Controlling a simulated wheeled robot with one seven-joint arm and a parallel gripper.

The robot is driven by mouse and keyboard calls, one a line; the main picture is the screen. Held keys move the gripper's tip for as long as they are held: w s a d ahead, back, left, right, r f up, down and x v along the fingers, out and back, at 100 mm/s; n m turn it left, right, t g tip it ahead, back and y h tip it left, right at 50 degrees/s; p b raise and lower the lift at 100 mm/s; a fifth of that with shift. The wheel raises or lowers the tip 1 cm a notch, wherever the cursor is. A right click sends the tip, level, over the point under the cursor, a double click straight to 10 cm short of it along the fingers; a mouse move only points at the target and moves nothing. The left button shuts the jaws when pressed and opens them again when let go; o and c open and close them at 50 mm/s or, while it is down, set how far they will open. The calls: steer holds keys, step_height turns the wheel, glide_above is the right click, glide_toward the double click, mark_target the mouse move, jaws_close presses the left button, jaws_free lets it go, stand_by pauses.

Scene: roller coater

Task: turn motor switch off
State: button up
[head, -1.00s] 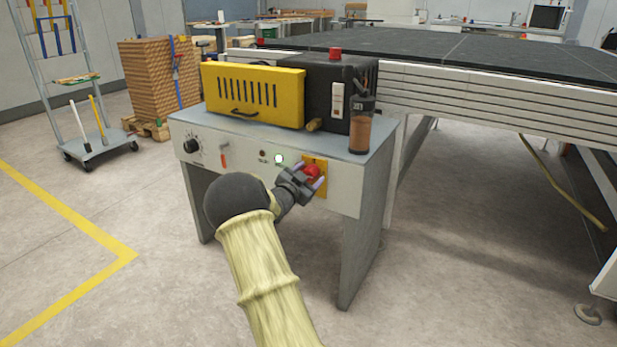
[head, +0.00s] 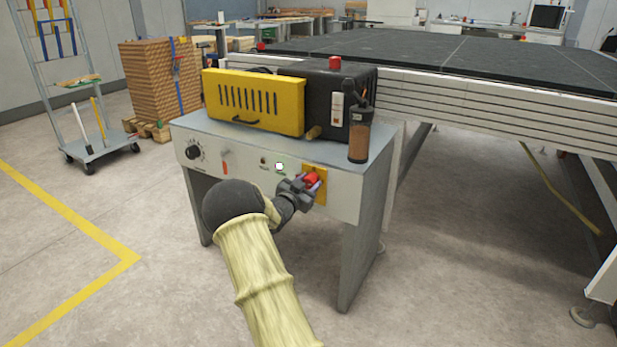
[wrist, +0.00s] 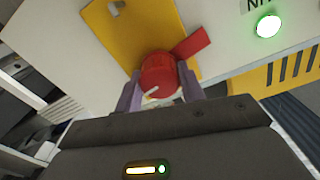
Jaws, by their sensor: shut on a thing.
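The motor switch is a red rotary knob (head: 311,179) on a yellow plate (head: 319,197) on the front panel of the grey machine bench. In the wrist view the red knob (wrist: 158,76) sits between my two fingers, with a white mark on its face and a red tab sticking out to the upper right. My gripper (head: 308,184) is shut on the knob, one finger on each side. In the wrist view my gripper (wrist: 160,92) hides the knob's lower part.
A black dial (head: 194,153) and a small orange-red lever (head: 225,162) are on the same panel to the left. A yellow vented box (head: 253,101) and a brown bottle (head: 360,137) stand on the bench top. The floor in front is clear.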

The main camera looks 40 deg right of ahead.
steer(key=n+p, duration=0.2)
steer(key=p, duration=0.1)
steer(key=n+p, duration=0.2)
steer(key=p, duration=0.1)
steer(key=shift+a+r, duration=0.1)
steer(key=shift+r, duration=0.2)
steer(key=n+p, duration=0.3)
steer(key=shift+w+f+n+p, duration=0.1)
steer(key=shift+f+n+p, duration=0.05)
steer(key=shift+n+p, duration=0.2)
steer(key=n+p, duration=0.2)
steer(key=n, duration=0.2)
steer(key=shift+f+n, duration=0.1)
steer(key=shift+n, duration=0.15)
steer(key=shift+f+n+p, duration=0.15)
steer(key=shift+n+p, duration=0.55)
steer(key=shift+n, duration=1)
steer(key=o, duration=1)
steer(key=p+v, duration=0.3)
steer(key=v, duration=1.4)
steer(key=shift+a, duration=0.25)
